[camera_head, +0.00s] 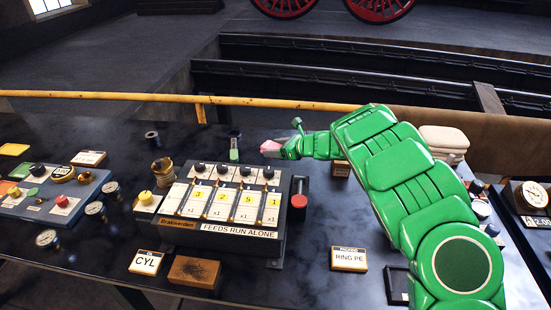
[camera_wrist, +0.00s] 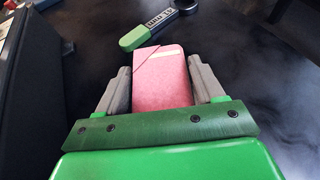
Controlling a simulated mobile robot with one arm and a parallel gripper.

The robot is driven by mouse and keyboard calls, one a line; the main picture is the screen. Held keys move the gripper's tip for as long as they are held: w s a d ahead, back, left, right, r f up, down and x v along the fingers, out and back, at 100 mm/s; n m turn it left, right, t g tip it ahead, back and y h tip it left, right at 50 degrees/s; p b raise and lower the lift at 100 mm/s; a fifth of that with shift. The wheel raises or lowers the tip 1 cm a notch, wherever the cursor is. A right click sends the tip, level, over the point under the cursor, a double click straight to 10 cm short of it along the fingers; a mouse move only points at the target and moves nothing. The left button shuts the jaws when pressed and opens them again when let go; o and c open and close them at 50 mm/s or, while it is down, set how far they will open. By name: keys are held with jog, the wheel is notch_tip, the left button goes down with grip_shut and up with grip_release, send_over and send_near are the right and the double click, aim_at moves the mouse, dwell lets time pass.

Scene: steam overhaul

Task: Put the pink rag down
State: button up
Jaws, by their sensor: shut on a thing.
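The pink rag (camera_wrist: 160,78) is a flat folded pink piece with a pale strip near its top, between the two grey fingers in the wrist view. My gripper (camera_wrist: 162,88) is shut on it, one finger at each side. In the head view the rag (camera_head: 271,148) shows as a small pink patch at the end of my green arm, behind the right end of the control box. My gripper (camera_head: 285,148) is partly hidden there by its own green housing. I cannot tell whether the rag touches the table.
A green-ended tool (camera_wrist: 150,30) lies on the dark table just beyond the rag; it also shows in the head view (camera_head: 234,154). The control box (camera_head: 225,210) with a red-topped lever (camera_head: 299,195) stands close by. A cream stack (camera_head: 445,140) stands right. Dark tabletop (camera_wrist: 240,75) is clear right of the gripper.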

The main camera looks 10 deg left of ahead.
aim_at(276, 163)
jog(key=shift+f, duration=2.2)
jog(key=shift+f, duration=0.1)
jog(key=o, duration=1)
jog(key=shift+o, duration=0.2)
jog(key=shift+d, duration=0.15)
jog(key=v, duration=1.2)
jog(key=shift+w+r, duration=0.1)
jog(key=shift+r, duration=0.1)
